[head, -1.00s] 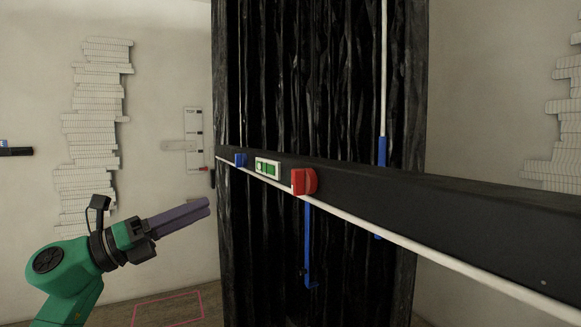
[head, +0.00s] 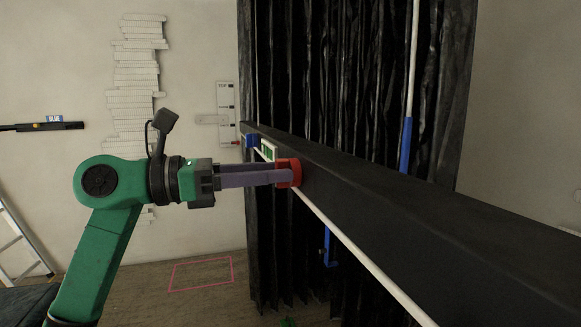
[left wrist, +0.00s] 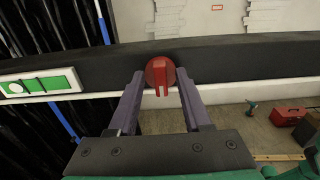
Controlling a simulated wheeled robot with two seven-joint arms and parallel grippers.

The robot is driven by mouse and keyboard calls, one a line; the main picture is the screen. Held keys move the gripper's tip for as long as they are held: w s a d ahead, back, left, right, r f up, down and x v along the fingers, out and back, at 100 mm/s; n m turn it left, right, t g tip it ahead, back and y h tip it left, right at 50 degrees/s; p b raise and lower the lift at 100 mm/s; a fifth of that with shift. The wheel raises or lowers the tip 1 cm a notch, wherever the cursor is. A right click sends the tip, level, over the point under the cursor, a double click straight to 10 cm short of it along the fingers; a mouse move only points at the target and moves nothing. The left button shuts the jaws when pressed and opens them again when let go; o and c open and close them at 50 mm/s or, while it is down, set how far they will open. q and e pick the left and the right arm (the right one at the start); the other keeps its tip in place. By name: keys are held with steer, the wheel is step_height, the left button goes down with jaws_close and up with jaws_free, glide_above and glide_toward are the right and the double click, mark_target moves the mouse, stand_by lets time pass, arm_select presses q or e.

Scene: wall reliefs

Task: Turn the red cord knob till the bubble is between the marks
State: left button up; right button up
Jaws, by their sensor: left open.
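The red cord knob (head: 290,170) sits on the side of the long black beam. It also shows in the left wrist view (left wrist: 160,73), its grip bar pointing down. My left gripper (head: 284,174) is open, its two purple fingers reaching to the knob. In the left wrist view the fingertips (left wrist: 160,78) lie on either side of the knob, with gaps showing. The green level vial (left wrist: 42,83) is on the beam to the left. Its pale bubble (left wrist: 15,87) is near the left end, left of the dark marks. My right gripper is not seen.
The black beam (head: 420,215) runs toward me at the right, with a white rod along its lower edge. A dark pleated curtain (head: 340,75) hangs behind. A pink outline (head: 202,273) marks the floor. A red box (left wrist: 288,116) stands on the floor.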

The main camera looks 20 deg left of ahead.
arm_select(q)
steer(key=shift+s+a, duration=0.15)
steer(key=shift+a, duration=0.15)
steer(key=c, duration=0.4)
steer(key=shift+s, duration=0.1)
jaws_close()
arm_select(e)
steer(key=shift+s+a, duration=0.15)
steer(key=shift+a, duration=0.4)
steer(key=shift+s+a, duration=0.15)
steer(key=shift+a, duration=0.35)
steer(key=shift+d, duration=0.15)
arm_select(q)
steer(key=shift+n, duration=0.4)
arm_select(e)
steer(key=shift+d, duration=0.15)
